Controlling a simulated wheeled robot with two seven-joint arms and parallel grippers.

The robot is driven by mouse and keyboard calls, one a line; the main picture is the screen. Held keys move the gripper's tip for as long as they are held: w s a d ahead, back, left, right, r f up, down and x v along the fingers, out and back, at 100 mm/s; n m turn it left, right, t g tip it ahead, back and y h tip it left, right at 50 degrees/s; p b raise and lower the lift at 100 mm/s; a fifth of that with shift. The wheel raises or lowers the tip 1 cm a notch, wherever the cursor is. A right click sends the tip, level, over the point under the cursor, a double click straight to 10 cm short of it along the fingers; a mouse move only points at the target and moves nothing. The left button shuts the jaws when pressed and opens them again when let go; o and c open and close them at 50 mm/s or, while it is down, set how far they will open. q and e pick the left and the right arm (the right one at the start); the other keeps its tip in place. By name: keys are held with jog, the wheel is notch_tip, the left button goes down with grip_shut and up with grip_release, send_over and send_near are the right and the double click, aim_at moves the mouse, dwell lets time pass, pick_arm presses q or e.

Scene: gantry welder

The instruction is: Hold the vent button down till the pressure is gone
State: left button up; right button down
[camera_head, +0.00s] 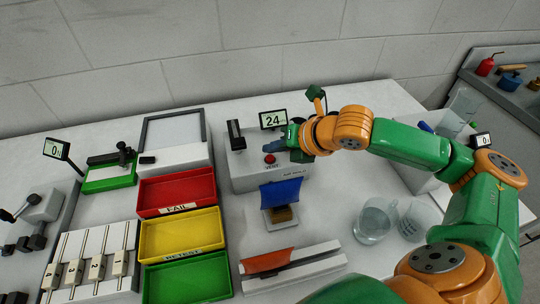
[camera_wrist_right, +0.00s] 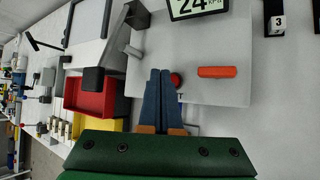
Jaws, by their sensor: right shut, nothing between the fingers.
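The red vent button (camera_head: 269,158) sits on the top of a light grey box (camera_head: 240,176), above the printed word VENT. A display (camera_head: 273,120) on the box reads 24. My right gripper (camera_head: 272,146) is shut and empty, with its blue fingertips over the box just behind the button. In the right wrist view the shut fingers (camera_wrist_right: 160,75) lie over the box, and the red button (camera_wrist_right: 175,80) shows just right of the tips. I cannot tell whether the fingers touch the box. My left gripper is not in view.
An orange handle (camera_wrist_right: 217,72) and a dark lever (camera_wrist_right: 110,65) stand on the box near the fingers. Red (camera_head: 177,190), yellow (camera_head: 181,234) and green (camera_head: 188,279) trays lie to the left. A blue-topped block (camera_head: 282,192) stands in front; glass beakers (camera_head: 374,222) stand right.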

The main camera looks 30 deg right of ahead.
jog(key=shift+f, duration=0.1)
jog(key=shift+f, duration=0.3)
jog(key=shift+f, duration=0.45)
dwell(0.6)
dwell(2.5)
jog(key=shift+r+p, duration=0.9)
jog(key=shift+p, duration=0.25)
notch_tip(320, 180, up, 5)
jog(key=p, duration=0.6)
